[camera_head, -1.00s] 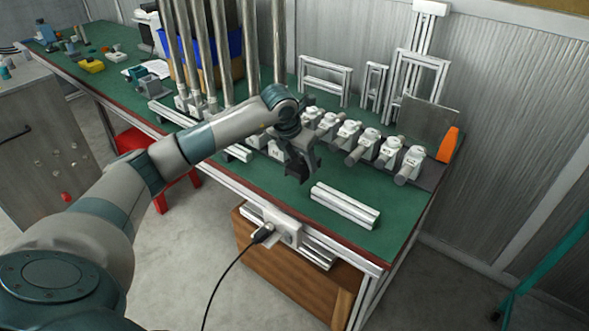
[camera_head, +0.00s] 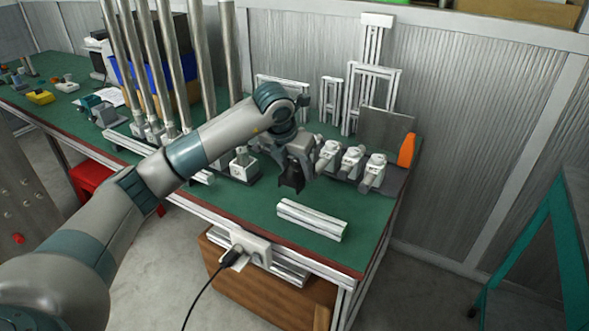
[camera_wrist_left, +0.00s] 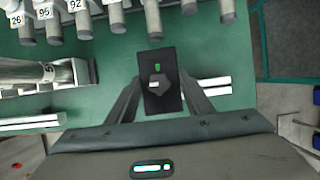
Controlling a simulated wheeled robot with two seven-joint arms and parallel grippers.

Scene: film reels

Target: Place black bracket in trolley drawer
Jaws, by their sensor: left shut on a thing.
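My left gripper (camera_head: 290,172) hangs above the green bench top, near its right end. It is shut on the black bracket (camera_head: 291,185), a small dark piece below the jaws. In the left wrist view, the black bracket (camera_wrist_left: 160,62) is a flat dark rectangle with a small green mark, held between the two fingers of the left gripper (camera_wrist_left: 160,100). No trolley drawer can be made out. My right gripper is not in view.
Silver aluminium profiles (camera_head: 312,220) lie near the front edge of the bench. White numbered motor-like units (camera_head: 352,160) stand in a row behind the gripper. An orange piece (camera_head: 407,150) stands at the right end. A teal-framed structure (camera_head: 553,240) stands at far right, across open floor.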

